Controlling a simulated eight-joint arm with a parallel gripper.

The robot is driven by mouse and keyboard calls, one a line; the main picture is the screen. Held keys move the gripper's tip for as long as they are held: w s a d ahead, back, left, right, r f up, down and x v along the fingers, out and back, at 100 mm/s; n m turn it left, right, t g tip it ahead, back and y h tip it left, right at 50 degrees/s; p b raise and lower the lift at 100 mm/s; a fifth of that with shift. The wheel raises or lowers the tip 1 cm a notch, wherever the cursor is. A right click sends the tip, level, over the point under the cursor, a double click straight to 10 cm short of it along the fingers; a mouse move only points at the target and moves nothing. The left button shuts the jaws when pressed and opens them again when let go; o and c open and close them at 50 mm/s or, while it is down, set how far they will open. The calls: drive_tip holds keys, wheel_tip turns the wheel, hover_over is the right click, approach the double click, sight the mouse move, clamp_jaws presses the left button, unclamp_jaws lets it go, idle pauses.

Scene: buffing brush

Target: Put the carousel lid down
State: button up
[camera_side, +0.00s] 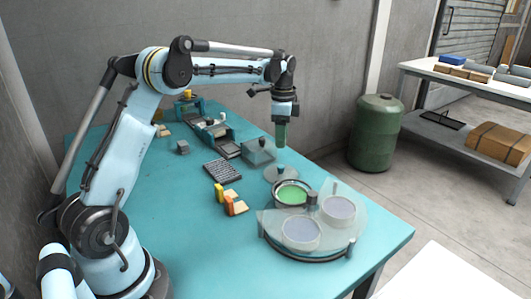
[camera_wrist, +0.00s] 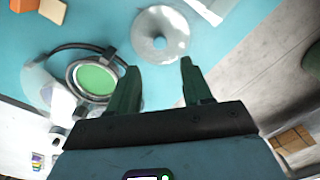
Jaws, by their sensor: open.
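The carousel (camera_side: 338,252) is at the table's front right, with a clear fan-shaped cover (camera_side: 272,217) over two lilac-filled cups. A green-filled cup (camera_side: 292,194) sits outside that cover; it also shows in the wrist view (camera_wrist: 95,79). My gripper (camera_side: 281,144) points down above the round lid, apart from it. In the wrist view its green fingers (camera_wrist: 159,70) are spread with nothing between them.
Yellow and orange blocks (camera_side: 229,202) lie left of the carousel. A green barrel (camera_side: 376,133) stands on the floor beyond the table.

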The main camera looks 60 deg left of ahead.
drive_tip(key=s+d+r+n+t, duration=0.45)
drive_tip(key=s+d+r, duration=0.35)
drive_tip(key=s+d, duration=0.25)
drive_tip(key=s+d+f+n+t, duration=0.2)
drive_tip(key=s+d+f+n, duration=0.2)
drive_tip(key=s, duration=0.5)
drive_tip(key=shift+d+f+t, duration=0.35)
drive_tip(key=shift+d+f, duration=0.4)
drive_tip(key=shift+d, duration=0.5)
drive_tip(key=shift+o, duration=0.5)
drive_tip(key=shift+n, duration=0.25)
drive_tip(key=shift+r, duration=0.1)
